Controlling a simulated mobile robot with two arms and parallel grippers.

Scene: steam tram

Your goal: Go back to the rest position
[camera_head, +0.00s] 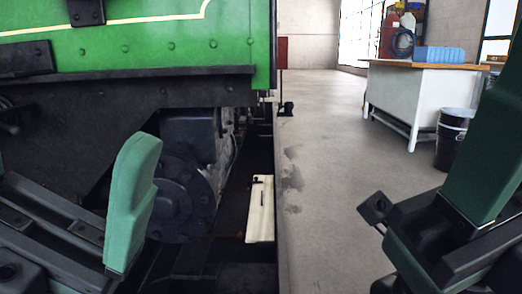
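My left gripper (70,155) is at the lower left, in front of the tram. One green finger (133,200) stands up on its black rail, and a sliver of the other shows at the left edge. The wide gap between them is empty, so it is open. My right gripper (485,150) is at the lower right, over the floor. One large green finger and black parts show; the rest is cut off by the frame, so its opening cannot be told. No held thing shows in either.
The green steam tram (150,50) fills the left, with black running gear below. A dark pit with a pale plank (260,210) runs beside the grey floor (330,180). A white workbench (420,95) with a blue bin (440,54) and a black bucket (453,140) stand at right.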

